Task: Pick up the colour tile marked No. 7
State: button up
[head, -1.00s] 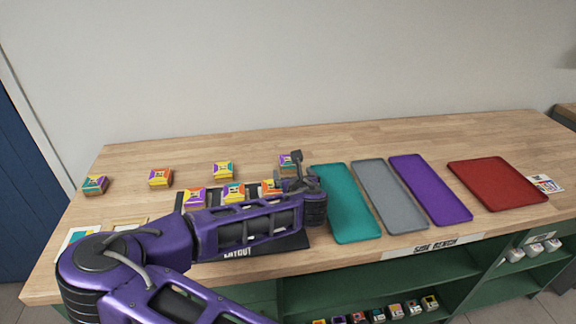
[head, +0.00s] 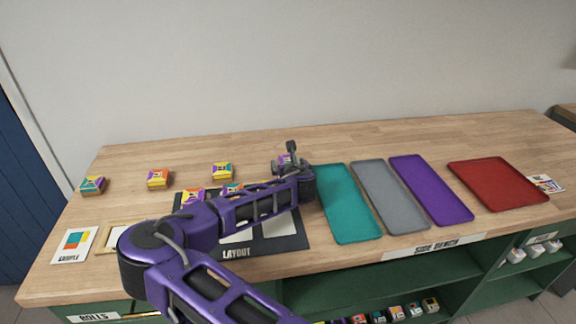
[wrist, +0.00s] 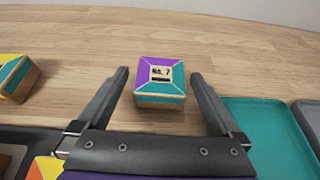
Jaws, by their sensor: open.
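The colour tile marked No. 7 (wrist: 160,82) has purple and teal faces and a pale label on top, in the wrist view. It sits on the wooden bench between the two fingers of my gripper (wrist: 160,88). The fingers are open, one on each side, with gaps between them and the tile. In the head view the No. 7 tile (head: 283,160) is partly hidden behind my gripper (head: 290,158).
Several other tiles stand to the left, one of them yellow and teal (wrist: 14,76). A black layout mat (head: 290,243) lies nearer the front. Teal (head: 345,205), grey (head: 388,195), purple (head: 430,188) and red (head: 497,184) trays lie to the right.

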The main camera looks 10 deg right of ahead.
jog(key=c, duration=1.4)
